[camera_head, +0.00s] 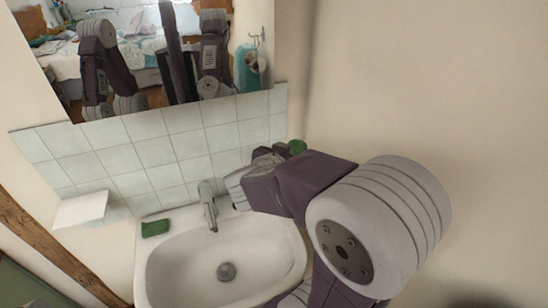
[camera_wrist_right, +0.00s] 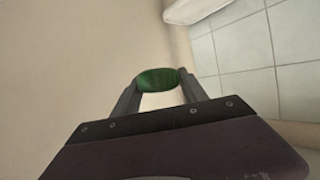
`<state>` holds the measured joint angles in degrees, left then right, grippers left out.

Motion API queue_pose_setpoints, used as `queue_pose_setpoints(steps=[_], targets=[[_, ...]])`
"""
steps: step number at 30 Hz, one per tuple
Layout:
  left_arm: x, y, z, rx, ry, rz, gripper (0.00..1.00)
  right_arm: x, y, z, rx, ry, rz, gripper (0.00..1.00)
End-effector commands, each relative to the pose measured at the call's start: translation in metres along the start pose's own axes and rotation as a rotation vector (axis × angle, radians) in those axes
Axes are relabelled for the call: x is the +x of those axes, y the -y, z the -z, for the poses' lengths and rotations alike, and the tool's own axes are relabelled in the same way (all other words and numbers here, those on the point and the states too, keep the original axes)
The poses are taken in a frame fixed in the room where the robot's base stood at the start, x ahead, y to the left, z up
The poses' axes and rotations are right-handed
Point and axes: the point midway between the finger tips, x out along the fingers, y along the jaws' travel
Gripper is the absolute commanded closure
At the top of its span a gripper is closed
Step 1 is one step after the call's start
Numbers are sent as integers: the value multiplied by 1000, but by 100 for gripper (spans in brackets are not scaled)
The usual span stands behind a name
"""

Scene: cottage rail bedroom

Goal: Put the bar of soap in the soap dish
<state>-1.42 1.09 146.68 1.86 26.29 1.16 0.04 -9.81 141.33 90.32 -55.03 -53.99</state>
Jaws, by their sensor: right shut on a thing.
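My right gripper (camera_head: 275,152) is at the end of the right arm, in front of the wall beside the tiles. The wrist view shows it (camera_wrist_right: 160,84) shut on a green oval bar of soap (camera_wrist_right: 157,79), held between the fingertips. The soap (camera_head: 298,147) shows only partly in the head view, behind my arm. A dark green rectangular thing (camera_head: 155,228) lies on the sink's back left corner; I cannot tell whether it is the soap dish. My left gripper is not in view.
The white sink (camera_head: 165,268) has a tap (camera_head: 207,206) at its back and an empty basin. A small white shelf (camera_head: 80,210) is at the left of the tiles. A mirror (camera_head: 150,85) hangs above and reflects my arms. The wall at right is bare.

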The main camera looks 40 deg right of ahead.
Motion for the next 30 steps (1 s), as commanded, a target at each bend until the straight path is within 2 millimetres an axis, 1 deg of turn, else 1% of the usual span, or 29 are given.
queue_pose_setpoints(steps=[2,8,12,13,15,21,24,27,30], targets=[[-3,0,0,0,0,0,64,-2,0,5,0,0,2,92],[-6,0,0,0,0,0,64,1,5,4,-4,0,0,92],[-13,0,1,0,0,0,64,16,21,-4,-9,1,-3,92],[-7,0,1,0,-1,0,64,22,27,-10,-5,1,-3,92],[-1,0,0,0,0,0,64,34,39,-16,-5,0,-2,92],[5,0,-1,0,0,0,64,64,73,-28,-3,-1,-2,92],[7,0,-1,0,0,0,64,76,86,-33,-2,-2,-2,92],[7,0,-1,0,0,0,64,83,94,-36,-1,-2,-1,92],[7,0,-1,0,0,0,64,85,97,-36,0,-2,0,92]])
